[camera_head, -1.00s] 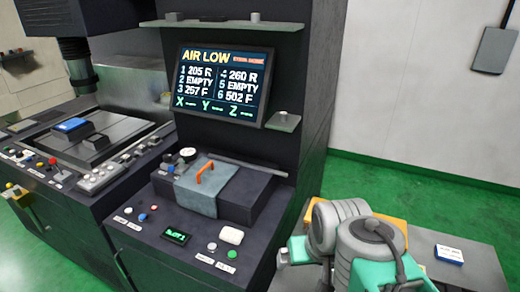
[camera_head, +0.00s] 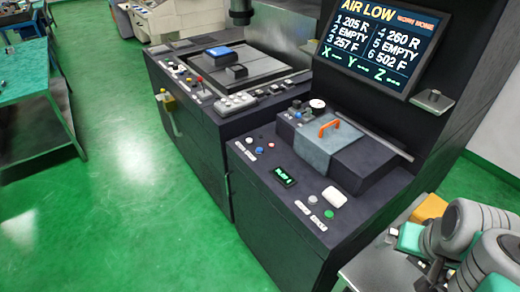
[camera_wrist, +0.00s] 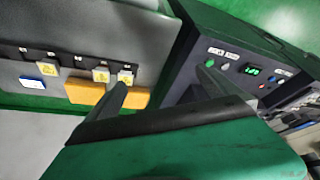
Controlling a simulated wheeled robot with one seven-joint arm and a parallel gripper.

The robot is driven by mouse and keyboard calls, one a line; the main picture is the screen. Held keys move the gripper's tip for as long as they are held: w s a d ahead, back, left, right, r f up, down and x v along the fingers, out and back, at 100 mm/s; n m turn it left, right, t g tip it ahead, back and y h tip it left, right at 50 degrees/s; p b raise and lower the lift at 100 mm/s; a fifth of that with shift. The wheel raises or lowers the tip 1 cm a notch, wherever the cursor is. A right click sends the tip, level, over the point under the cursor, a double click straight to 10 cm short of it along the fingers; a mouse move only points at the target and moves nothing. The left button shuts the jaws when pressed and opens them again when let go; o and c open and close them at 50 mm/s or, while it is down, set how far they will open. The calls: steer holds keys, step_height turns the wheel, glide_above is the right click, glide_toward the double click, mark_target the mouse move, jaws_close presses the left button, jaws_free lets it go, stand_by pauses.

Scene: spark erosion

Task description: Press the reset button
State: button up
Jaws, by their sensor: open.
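The dark machine console (camera_head: 290,225) carries several small buttons. A green button (camera_head: 329,214) and a grey button (camera_head: 312,199) sit near its front right corner, by white labels too small to read. A red button (camera_head: 271,145) and other small buttons sit at its left end. I cannot tell which is the reset button. The wrist view also shows the green button (camera_wrist: 210,62) and the grey button (camera_wrist: 225,67). My gripper (camera_wrist: 162,80) is open and empty. Its right finger appears just below the green button in that picture; I see no contact. The head view does not clearly show the fingers.
The console also has a lit display (camera_head: 285,176), a white block (camera_head: 333,197) and an orange handle (camera_head: 329,128). The screen (camera_head: 380,45) reads AIR LOW. An orange block (camera_wrist: 106,96) and small labelled boxes are at the wrist view's left. Green floor (camera_head: 140,220) is clear in front.

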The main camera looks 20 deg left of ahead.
steer(key=shift+c, duration=0.2)
jaws_close()
stand_by(1.0)
stand_by(0.6)
